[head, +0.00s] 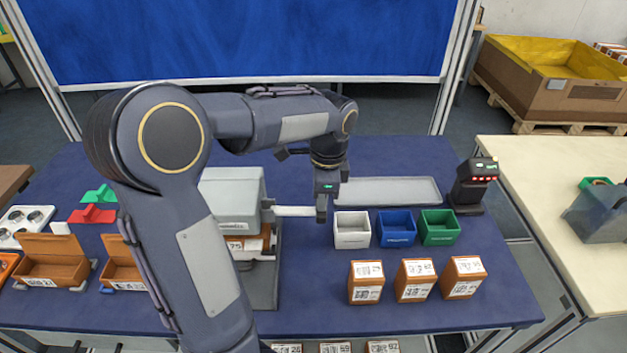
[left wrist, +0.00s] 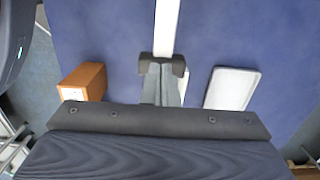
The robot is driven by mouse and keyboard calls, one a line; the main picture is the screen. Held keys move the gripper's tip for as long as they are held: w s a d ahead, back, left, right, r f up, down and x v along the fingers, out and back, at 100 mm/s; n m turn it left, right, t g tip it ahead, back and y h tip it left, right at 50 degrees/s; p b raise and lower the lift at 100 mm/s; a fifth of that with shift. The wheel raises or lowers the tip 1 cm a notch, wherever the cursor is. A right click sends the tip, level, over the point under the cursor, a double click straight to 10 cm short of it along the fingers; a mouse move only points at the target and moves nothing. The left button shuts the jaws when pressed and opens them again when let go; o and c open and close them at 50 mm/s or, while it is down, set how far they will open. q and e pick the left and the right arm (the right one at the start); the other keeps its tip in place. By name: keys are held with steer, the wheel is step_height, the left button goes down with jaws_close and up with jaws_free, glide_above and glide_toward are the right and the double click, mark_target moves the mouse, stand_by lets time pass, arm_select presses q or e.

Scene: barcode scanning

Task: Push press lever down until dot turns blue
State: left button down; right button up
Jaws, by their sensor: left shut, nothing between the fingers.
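The press (head: 232,195) is a light grey block standing on a dark base left of the table's middle, partly hidden behind my left arm. Its white lever (head: 295,211) sticks out to the right, roughly level. My left gripper (head: 321,217) points down at the lever's outer end, with its fingers shut and nothing between them. In the left wrist view the lever (left wrist: 167,28) runs from the top edge to the shut fingers (left wrist: 163,68); I cannot tell whether they touch it. A brown labelled box (head: 246,244) sits under the press head. I cannot make out the dot. My right gripper is out of view.
White (head: 352,230), blue (head: 396,228) and green (head: 438,227) bins stand right of the lever, with several labelled brown boxes (head: 415,281) in front. A grey tray (head: 388,190) lies behind. A black scanner (head: 474,186) stands at the right edge. Red (head: 92,214) and green holders lie left.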

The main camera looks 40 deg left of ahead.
arm_select(q)
steer(key=f+g+y, duration=0.1)
steer(key=f+y, duration=0.1)
steer(key=f, duration=0.1)
steer(key=f+g+y, duration=0.1)
steer(key=shift+w+d+f+g+p, duration=0.2)
steer(key=shift+d+g+p, duration=0.1)
steer(key=shift+p, duration=0.1)
steer(key=shift+a+f, duration=0.1)
steer(key=shift+f, duration=0.2)
steer(key=shift+s+f, duration=0.4)
steer(key=shift+f, duration=0.45)
steer(key=shift+b, duration=0.3)
stand_by(0.3)
step_height(320, 180, up, 5)
steer(key=w+p, duration=0.1)
steer(key=p, duration=0.4)
steer(key=b, duration=0.2)
glide_toward(324, 214)
steer(key=w, duration=0.2)
steer(key=d+r, duration=0.1)
steer(key=shift+w+y, duration=0.3)
steer(key=shift+w, duration=0.1)
